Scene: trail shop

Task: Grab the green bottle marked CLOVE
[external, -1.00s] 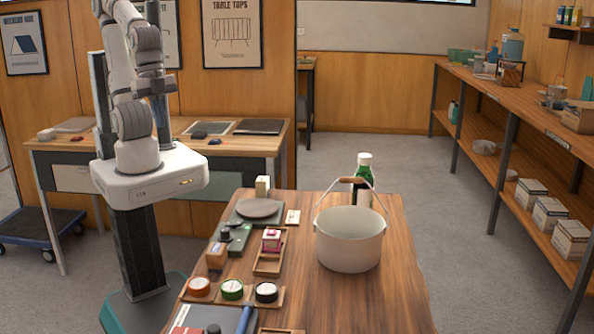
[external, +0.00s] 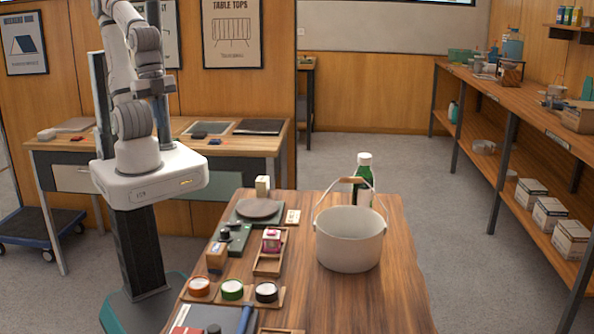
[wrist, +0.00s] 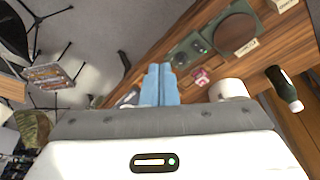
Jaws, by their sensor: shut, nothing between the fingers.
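A green bottle (external: 363,185) with a white cap stands upright at the far end of the wooden counter, behind the white pot. The pot and its raised handle partly cover it. It also shows in the wrist view as a dark green bottle (wrist: 281,83) at the right, with its cap at the lower end. I cannot read any marking on it. My gripper (wrist: 161,70) shows in the wrist view with its light blue fingers together and empty, well away from the bottle. In the external view the fingers cannot be made out.
The white pot (external: 350,246) with an upright handle stands close in front of the bottle. The counter's right strip is bare.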

